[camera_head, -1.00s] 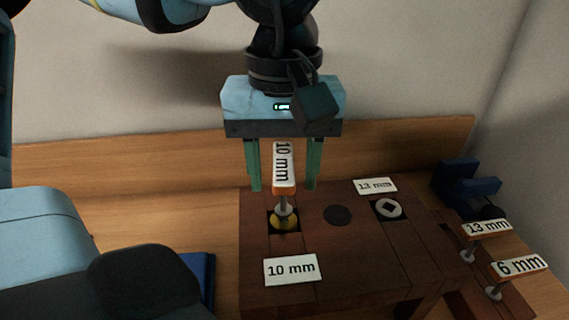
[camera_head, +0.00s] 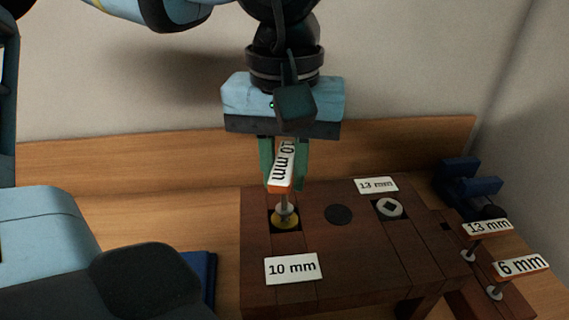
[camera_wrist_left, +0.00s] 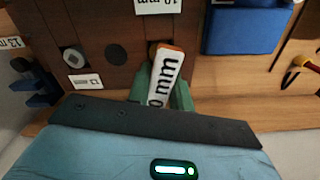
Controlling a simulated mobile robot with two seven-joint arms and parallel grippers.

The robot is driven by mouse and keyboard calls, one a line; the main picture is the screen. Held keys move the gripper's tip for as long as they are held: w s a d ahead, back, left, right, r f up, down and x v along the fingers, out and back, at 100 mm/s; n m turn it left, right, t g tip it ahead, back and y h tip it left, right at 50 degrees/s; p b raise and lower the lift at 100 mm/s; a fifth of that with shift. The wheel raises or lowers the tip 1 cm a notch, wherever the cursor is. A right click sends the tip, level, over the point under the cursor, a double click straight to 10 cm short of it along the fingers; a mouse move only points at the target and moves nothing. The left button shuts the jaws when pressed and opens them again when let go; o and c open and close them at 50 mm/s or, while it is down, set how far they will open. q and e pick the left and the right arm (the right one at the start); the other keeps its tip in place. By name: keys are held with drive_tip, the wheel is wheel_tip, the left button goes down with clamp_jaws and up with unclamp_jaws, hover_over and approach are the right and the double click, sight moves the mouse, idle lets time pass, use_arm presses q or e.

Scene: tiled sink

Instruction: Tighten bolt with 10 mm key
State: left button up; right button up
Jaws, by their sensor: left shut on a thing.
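The 10 mm key (camera_head: 281,180) stands over the yellow bolt (camera_head: 285,222) in the left square hole of the dark wooden block (camera_head: 350,270). Its shaft reaches down to the bolt; I cannot tell how deeply it is seated. My left gripper (camera_head: 285,186) points down from above, its green fingers shut on the key's labelled handle. My right gripper is not in view.
A 13 mm socket (camera_head: 389,208) and a dark round spot (camera_head: 338,215) lie right of the bolt. A 13 mm key (camera_head: 485,228) and a 6 mm key (camera_head: 517,266) stand at the right. A blue clamp-like object (camera_head: 468,185) is behind them.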

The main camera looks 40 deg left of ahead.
use_arm(q)
drive_tip(key=m, duration=0.4)
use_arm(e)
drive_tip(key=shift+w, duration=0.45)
use_arm(q)
drive_tip(key=m, duration=0.6)
drive_tip(key=shift+r+m, duration=0.1)
drive_tip(key=shift+m, duration=0.3)
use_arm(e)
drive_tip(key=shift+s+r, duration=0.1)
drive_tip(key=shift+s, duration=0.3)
use_arm(q)
drive_tip(key=o, duration=0.8)
drive_tip(key=shift+o, duration=1)
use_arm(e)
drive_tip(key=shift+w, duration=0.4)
